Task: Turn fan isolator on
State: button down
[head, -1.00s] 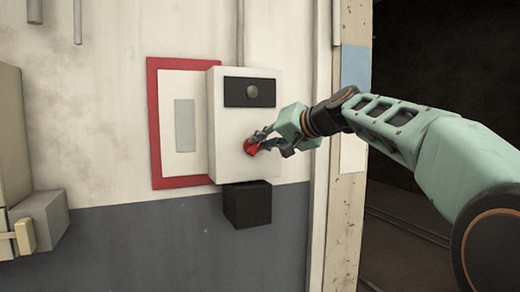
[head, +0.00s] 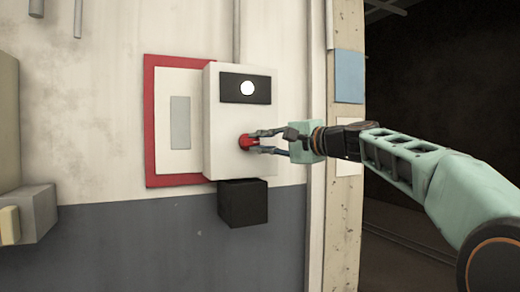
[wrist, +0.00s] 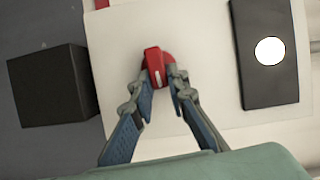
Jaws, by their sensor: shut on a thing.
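The fan isolator is a pale box (head: 225,160) on the wall with a red knob (head: 244,142) on its front. Above the knob, a black panel (head: 233,96) carries a round lamp (head: 247,88) that is lit white. My gripper (head: 256,142) is shut on the red knob, coming from the right. In the wrist view the red knob (wrist: 154,65) sits between my two fingertips (wrist: 160,82), its bar pointing roughly along the fingers. The lit lamp also shows in the wrist view (wrist: 270,51).
A red-framed panel (head: 149,120) is behind the box on its left. A black block (head: 243,204) is below the box. A grey box (head: 35,212) juts out at lower left. A dark opening (head: 440,90) lies right of the door post.

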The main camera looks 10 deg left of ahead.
jog(key=shift+s+a+m+b, duration=0.1)
jog(key=shift+a+m+b, duration=0.05)
jog(key=shift+m+b, duration=0.3)
dwell(0.3)
jog(key=c, duration=1.9)
grip_release()
jog(key=shift+f, duration=0.1)
jog(key=shift+s+d, duration=0.1)
jog(key=shift+d, duration=0.35)
jog(key=v, duration=1.1)
jog(key=shift+s+f, duration=0.1)
jog(key=shift+f, duration=0.15)
jog(key=shift+a, duration=0.1)
